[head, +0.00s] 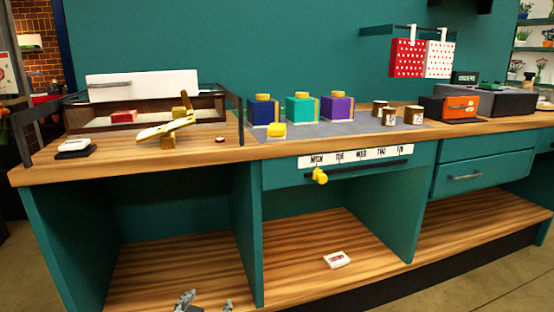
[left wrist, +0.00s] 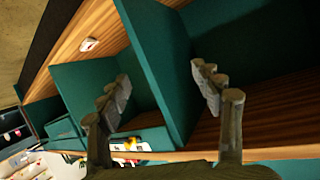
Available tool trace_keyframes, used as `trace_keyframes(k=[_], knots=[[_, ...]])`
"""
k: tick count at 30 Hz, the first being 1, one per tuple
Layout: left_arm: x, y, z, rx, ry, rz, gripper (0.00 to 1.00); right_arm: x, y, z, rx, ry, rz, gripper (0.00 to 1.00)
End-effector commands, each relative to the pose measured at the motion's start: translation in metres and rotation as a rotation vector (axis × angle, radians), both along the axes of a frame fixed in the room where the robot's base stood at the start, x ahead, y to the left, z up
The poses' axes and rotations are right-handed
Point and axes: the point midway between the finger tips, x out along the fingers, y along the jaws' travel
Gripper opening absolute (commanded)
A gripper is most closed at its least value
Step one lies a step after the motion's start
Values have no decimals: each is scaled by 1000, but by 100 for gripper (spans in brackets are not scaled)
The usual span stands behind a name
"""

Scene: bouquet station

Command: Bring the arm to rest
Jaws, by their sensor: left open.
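My left gripper (head: 206,301) shows at the bottom edge of the head view, in front of the left lower shelf bay. Its two grey fingers are apart, with nothing between them. In the left wrist view the gripper (left wrist: 163,88) is open and empty, and the teal divider of the bench stands beyond the gap between the fingers. The rest of the left arm is out of the head view. My right gripper is in neither view.
The wooden counter (head: 200,158) lies above the gripper. A white-and-red box (head: 337,260) lies on the middle lower shelf (head: 300,235). A yellow knob (head: 320,176) sticks out from the day-marked rail. Blue, teal and purple boxes stand behind it.

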Motion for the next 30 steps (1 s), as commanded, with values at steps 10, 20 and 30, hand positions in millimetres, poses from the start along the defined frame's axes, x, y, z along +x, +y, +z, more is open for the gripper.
trace_keyframes(k=[10, 20, 30], knots=[[-190, 85, -157, 50, 621, 161, 66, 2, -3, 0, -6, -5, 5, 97], [-284, 110, -190, 67, 873, 194, 66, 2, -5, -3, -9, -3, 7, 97], [-285, 110, -191, 67, 876, 194, 66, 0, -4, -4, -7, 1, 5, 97]])
